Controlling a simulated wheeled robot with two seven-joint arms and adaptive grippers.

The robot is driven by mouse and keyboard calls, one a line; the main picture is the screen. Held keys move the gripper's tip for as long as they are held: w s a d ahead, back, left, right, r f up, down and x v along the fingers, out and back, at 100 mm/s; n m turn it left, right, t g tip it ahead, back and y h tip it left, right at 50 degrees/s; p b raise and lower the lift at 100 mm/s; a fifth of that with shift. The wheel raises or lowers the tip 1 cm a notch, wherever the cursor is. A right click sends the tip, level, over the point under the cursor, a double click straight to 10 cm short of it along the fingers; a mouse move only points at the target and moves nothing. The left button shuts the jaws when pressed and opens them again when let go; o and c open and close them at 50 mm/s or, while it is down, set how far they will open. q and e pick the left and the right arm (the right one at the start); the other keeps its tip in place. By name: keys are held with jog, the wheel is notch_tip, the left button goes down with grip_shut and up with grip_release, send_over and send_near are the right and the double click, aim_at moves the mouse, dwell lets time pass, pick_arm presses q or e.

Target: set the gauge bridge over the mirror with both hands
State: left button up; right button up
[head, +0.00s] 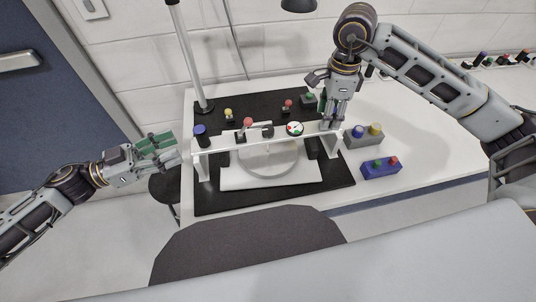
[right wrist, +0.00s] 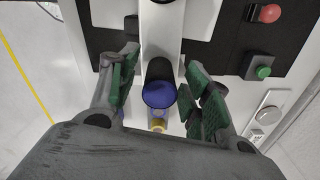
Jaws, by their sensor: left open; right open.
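The gauge bridge (head: 222,142) is a white beam with a leg at each end and a small round dial near its right part. In the head view its beam crosses the far part of the round mirror (head: 268,160). A dark blue knob (head: 200,130) stands on its left end. My right gripper (head: 331,122) points down at its right end; the right wrist view shows a blue knob (right wrist: 159,93) between the open fingers (right wrist: 163,80), gaps on both sides. My left gripper (head: 166,146) is open and empty, left of the bridge and apart from it.
The mirror sits on a white plate (head: 232,180) on a black mat (head: 345,180). A grey box (head: 364,142) and a blue box (head: 381,171) with coloured knobs stand to the right. A pole (head: 188,55) and red, yellow and green knobs stand behind the bridge.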

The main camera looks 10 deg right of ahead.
pick_arm(q)
jog(key=shift+v, duration=1.4)
jog(key=shift+a, duration=0.1)
pick_arm(e)
jog(key=shift+r, duration=0.15)
notch_tip(320, 180, up, 12)
jog(key=shift+f, duration=0.2)
dwell(0.8)
dwell(0.3)
pick_arm(q)
jog(key=shift+r, duration=0.1)
pick_arm(e)
jog(key=shift+r, duration=0.15)
pick_arm(q)
notch_tip(320, 180, up, 9)
jog(key=p, duration=0.9)
pick_arm(e)
notch_tip(320, 180, up, 9)
pick_arm(q)
jog(key=shift+r+p, duration=0.4)
jog(key=shift+p, duration=0.15)
pick_arm(e)
jog(key=shift+r, duration=0.4)
pick_arm(q)
jog(key=shift+s, duration=0.1)
pick_arm(e)
jog(key=shift+f, duration=0.1)
